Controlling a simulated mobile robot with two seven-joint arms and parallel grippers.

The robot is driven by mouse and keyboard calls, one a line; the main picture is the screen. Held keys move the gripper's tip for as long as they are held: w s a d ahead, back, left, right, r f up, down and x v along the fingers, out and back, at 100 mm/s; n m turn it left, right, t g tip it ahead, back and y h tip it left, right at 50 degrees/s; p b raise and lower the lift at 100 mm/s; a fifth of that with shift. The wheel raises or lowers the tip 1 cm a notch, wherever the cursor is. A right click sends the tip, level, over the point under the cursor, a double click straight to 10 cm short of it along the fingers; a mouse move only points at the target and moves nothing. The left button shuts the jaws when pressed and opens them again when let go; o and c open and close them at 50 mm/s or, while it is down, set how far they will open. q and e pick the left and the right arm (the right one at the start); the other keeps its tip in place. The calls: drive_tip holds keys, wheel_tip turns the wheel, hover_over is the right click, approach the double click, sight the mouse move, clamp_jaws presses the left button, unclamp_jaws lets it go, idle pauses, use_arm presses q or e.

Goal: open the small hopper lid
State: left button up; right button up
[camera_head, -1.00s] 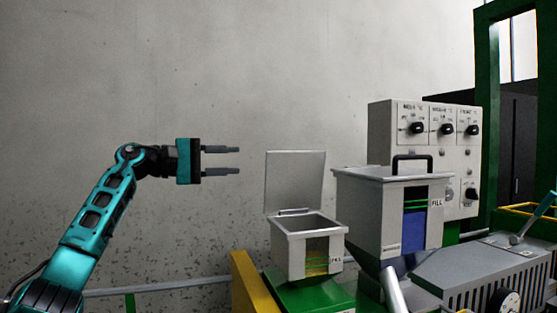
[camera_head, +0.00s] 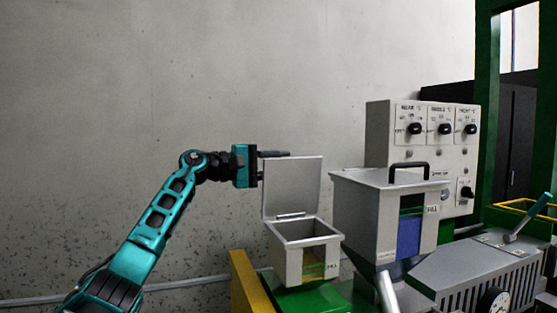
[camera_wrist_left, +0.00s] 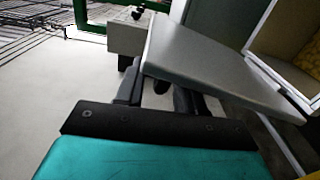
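The small hopper (camera_head: 307,262) is a light grey box with a window and a FILL label. Its grey lid (camera_head: 293,187) stands upright at the back edge, so the hopper mouth is uncovered. My left gripper (camera_head: 272,155) is at the lid's upper left corner. One finger shows along the lid's top edge; the rest of the fingers is hidden behind the lid. In the left wrist view the lid (camera_wrist_left: 205,62) covers part of the fingers, which stand apart (camera_wrist_left: 160,92). I cannot tell whether they touch it. My right gripper is not in view.
A larger hopper (camera_head: 365,215) with a black-handled top stands just right of the small one. A control panel (camera_head: 437,150) with knobs is behind it. A grey vented machine (camera_head: 465,268) with a lever is at lower right.

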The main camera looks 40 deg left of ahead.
use_arm(q)
drive_tip(key=shift+w, duration=0.1)
drive_tip(key=shift+c, duration=0.5)
clamp_jaws()
drive_tip(key=shift+r, duration=0.1)
